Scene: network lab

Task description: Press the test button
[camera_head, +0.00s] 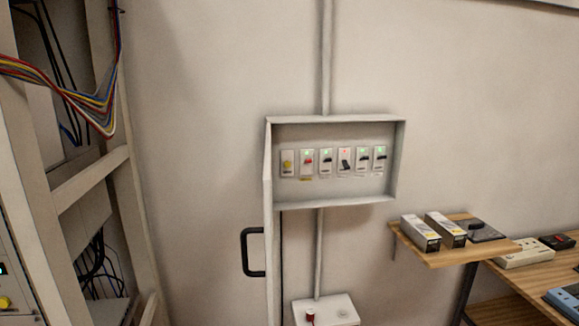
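An open-fronted grey wall box (335,121) holds a row of small white modules. The leftmost module carries a round yellow button (287,164). The module beside it has a red control (308,161). The others have dark toggle levers, with small green lights and one red light (344,153) above them. Labels are too small to read, so I cannot tell which control is the test button. Another yellow button (5,302) shows on equipment at the lower left edge. My gripper is not in view.
A rack (90,180) with coloured cables stands left. A white box (325,310) with a red knob is at the bottom. A wooden shelf (470,257) with small boxes juts out right. The wall between is clear.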

